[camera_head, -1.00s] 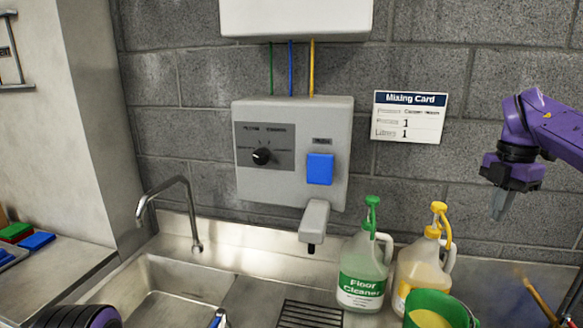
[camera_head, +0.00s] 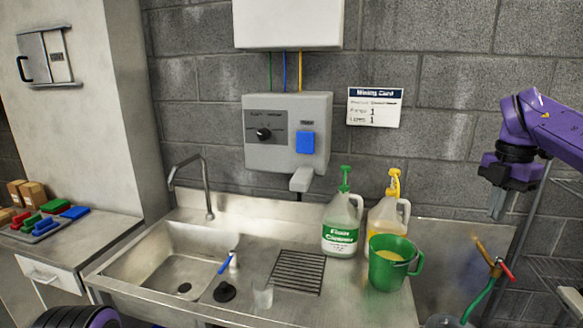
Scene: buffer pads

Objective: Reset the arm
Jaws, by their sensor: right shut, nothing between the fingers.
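My right arm comes in from the right edge, purple and black. Its gripper (camera_head: 497,203) is shut and empty, pointing down in the air in front of the grey block wall, right of the yellow-capped jug. It touches nothing that I can see. My left gripper is not in view; only a dark, purple-edged part of my own body shows at the bottom left.
A steel sink counter (camera_head: 385,308) holds a green bucket (camera_head: 386,275) with yellowish liquid, a Floor Cleaner jug (camera_head: 341,240) and a yellow-capped jug (camera_head: 384,215). A grey dispenser (camera_head: 287,150) hangs on the wall. A wire shelf (camera_head: 555,275) stands at right.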

